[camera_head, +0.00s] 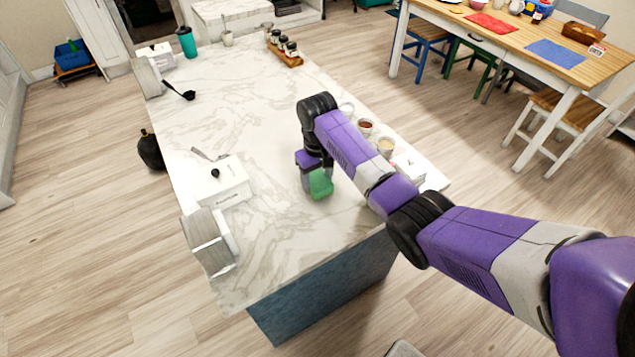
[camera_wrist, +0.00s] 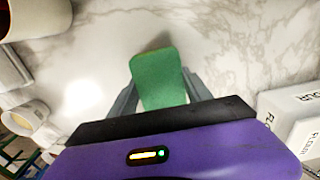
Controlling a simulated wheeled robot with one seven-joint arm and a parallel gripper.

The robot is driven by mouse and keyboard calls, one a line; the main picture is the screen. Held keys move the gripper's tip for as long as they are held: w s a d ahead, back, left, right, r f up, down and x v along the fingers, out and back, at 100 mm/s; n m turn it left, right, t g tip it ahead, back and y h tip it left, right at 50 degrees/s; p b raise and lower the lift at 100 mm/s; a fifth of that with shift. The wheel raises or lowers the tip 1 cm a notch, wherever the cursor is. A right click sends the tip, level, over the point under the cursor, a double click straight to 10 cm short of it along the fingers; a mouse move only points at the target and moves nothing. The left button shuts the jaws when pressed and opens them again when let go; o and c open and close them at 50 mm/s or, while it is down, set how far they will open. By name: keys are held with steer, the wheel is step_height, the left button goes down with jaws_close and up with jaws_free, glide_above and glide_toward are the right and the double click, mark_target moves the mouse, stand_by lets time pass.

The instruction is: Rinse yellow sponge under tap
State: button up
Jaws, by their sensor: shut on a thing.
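A green, sponge-like block (camera_head: 320,184) is held in my gripper (camera_head: 315,178) over the marble counter. It shows no yellow side in either view. In the wrist view the green block (camera_wrist: 159,80) sits between my two grey fingers (camera_wrist: 160,93), which are shut on it from both sides. The gripper points down, and I cannot tell whether the block touches the counter. No tap or sink shows in either view.
The marble counter (camera_head: 270,130) has bare room around the gripper. A white box (camera_head: 222,187) stands to the left. Cups (camera_head: 366,127) and another white box (camera_head: 411,170) line the right edge. A jar rack (camera_head: 285,48) and teal bottle (camera_head: 187,42) stand at the far end.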

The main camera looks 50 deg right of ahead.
mark_target(318, 180)
steer(key=shift+f, duration=0.7)
steer(key=shift+f, duration=0.15)
steer(key=o, duration=1.5)
steer(key=shift+c, duration=0.2)
step_height(318, 180, up, 12)
steer(key=b, duration=0.1)
steer(key=shift+r, duration=0.2)
